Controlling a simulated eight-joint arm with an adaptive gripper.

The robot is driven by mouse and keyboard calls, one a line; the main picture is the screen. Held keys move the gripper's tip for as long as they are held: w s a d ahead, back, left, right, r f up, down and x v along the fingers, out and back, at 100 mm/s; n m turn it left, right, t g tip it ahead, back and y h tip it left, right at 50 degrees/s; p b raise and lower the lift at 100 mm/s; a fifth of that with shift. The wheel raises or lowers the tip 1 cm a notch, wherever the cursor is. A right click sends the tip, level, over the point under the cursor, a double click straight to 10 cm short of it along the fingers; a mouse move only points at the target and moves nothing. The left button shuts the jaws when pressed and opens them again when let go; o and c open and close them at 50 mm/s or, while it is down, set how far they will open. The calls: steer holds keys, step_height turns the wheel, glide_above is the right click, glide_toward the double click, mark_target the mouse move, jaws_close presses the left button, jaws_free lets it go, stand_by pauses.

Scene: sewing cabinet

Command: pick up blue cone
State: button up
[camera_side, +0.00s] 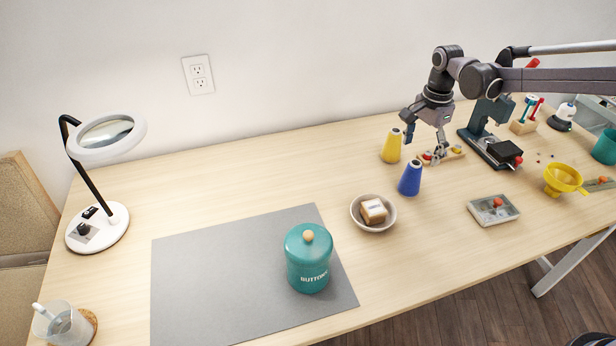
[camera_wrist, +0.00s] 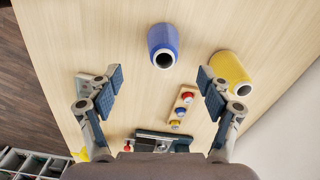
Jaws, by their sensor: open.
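The blue cone (camera_side: 410,178) is a thread cone standing upright on the table, right of a small bowl in the side view. In the wrist view the blue cone (camera_wrist: 163,46) is near the top centre, beyond my fingertips and between their lines. My gripper (camera_side: 425,146) hangs above the table behind and to the right of the blue cone, not touching it.
A yellow cone (camera_side: 391,146) stands close behind the blue one; it also shows right in the wrist view (camera_wrist: 231,72). A bowl (camera_side: 358,224) with a block is left-front. A spool rack (camera_wrist: 181,108) lies below my gripper. A teal button jar (camera_side: 308,262) stands on a grey mat (camera_side: 210,270).

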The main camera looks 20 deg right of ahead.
mark_target(412, 177)
step_height(412, 177, down, 6)
steer(key=shift+r, duration=0.2)
steer(key=shift+w+d+f, duration=0.1)
steer(key=shift+w+f, duration=0.05)
steer(key=shift+f, duration=1.1)
steer(key=shift+w+f, duration=0.15)
steer(key=shift+f, duration=1.1)
steer(key=c, duration=1.3)
